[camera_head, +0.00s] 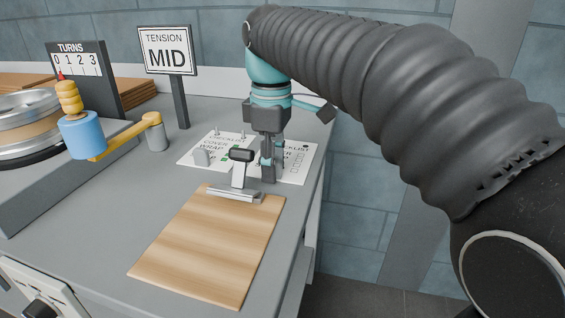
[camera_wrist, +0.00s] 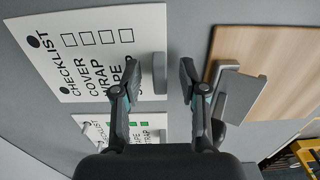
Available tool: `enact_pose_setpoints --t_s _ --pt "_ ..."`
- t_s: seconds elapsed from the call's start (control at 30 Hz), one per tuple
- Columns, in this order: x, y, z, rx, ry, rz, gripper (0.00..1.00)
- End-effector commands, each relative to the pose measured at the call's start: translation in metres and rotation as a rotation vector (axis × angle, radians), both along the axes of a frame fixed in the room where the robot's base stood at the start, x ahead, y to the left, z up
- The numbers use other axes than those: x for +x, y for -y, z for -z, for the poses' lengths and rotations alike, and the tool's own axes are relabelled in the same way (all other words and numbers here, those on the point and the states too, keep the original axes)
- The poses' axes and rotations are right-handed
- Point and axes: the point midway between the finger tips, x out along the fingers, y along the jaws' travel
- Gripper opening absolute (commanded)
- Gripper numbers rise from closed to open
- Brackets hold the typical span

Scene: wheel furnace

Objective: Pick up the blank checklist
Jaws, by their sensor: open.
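The blank checklist (camera_wrist: 95,55) is a white card with empty boxes and a grey upright tab (camera_wrist: 160,72) at its edge. In the head view the blank checklist (camera_head: 297,163) lies on the grey bench behind the clipboard, partly hidden by my gripper. My gripper (camera_head: 268,176) points down over its near left part. In the wrist view my gripper (camera_wrist: 160,68) is open, with one finger on each side of the tab. Whether the fingers touch the tab, I cannot tell. A second checklist (camera_head: 196,150) with green boxes lies to the left; it also shows in the wrist view (camera_wrist: 153,122).
A wooden clipboard (camera_head: 205,245) with a raised metal clip (camera_head: 238,178) lies close in front of my gripper. The tension sign (camera_head: 168,51), turns sign (camera_head: 82,65) and crank with blue knob (camera_head: 82,135) stand left. The bench's right edge is near.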

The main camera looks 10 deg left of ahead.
Motion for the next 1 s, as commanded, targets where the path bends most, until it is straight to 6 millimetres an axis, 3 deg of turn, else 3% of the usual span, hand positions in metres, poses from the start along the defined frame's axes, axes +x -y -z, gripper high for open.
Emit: enact_pose_setpoints --t_s 0.3,0.47,0.5,1.0 --pt "-0.0003 0.0002 0.0049 0.000 0.000 0.000 0.43" --pt "-0.0003 0.0002 0.0048 0.000 0.000 0.000 0.03" --pt "-0.0003 0.0002 0.0048 0.000 0.000 0.000 0.00" --pt "0.0002 -0.0002 -0.0028 0.001 0.002 0.000 0.00"
